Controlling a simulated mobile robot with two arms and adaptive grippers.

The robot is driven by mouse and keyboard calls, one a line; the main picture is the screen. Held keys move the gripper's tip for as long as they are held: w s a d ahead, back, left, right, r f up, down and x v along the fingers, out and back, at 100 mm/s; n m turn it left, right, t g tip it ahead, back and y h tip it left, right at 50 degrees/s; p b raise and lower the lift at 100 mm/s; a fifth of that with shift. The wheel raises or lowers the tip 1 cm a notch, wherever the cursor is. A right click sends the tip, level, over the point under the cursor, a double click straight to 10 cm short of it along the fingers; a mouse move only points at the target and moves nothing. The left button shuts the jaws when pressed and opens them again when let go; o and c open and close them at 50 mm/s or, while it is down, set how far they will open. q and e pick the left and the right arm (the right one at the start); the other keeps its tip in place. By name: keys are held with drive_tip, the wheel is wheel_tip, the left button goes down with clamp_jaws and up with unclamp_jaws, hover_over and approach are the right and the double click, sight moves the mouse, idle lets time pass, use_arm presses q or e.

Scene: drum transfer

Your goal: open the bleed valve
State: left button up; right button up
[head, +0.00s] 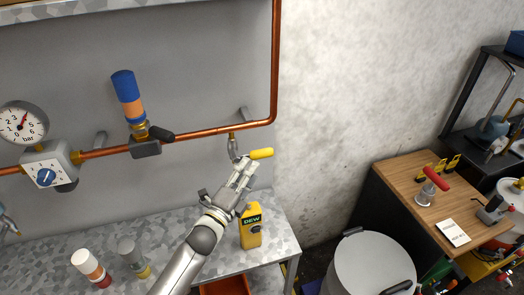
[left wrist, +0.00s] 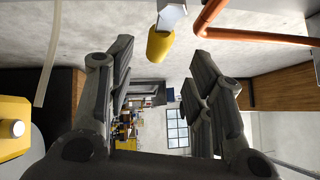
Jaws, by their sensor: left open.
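The bleed valve (head: 233,147) hangs from the copper pipe near its bend. Its yellow lever (head: 261,153) sticks out to the right in the head view. My left gripper (head: 245,166) is just below the lever, with its fingers pointing up toward it. In the left wrist view the yellow lever (left wrist: 160,44) shows at the top, between the two open fingers (left wrist: 160,62) and beyond their tips. It appears clear of both fingers. The gripper is open and empty. My right gripper is in neither view.
The copper pipe (head: 195,133) runs along the wall past a gauge (head: 20,122) and a blue-and-orange cylinder (head: 127,97). A yellow DEW bottle (head: 251,229) stands on the bench close beside my left gripper. A white drum (head: 370,268) and wooden table (head: 425,190) stand right.

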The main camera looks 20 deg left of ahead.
sight(261, 154)
use_arm(q)
drive_tip(key=p+x, duration=0.1)
drive_tip(key=x, duration=0.3)
drive_tip(key=shift+w+d, duration=0.1)
drive_tip(key=shift+w, duration=0.2)
drive_tip(key=x, duration=0.3)
drive_tip(key=shift+w+p, duration=0.1)
drive_tip(key=shift+p, duration=0.25)
drive_tip(key=shift+w, duration=0.25)
drive_tip(key=shift+c, duration=0.2)
drive_tip(key=c, duration=0.7)
clamp_jaws()
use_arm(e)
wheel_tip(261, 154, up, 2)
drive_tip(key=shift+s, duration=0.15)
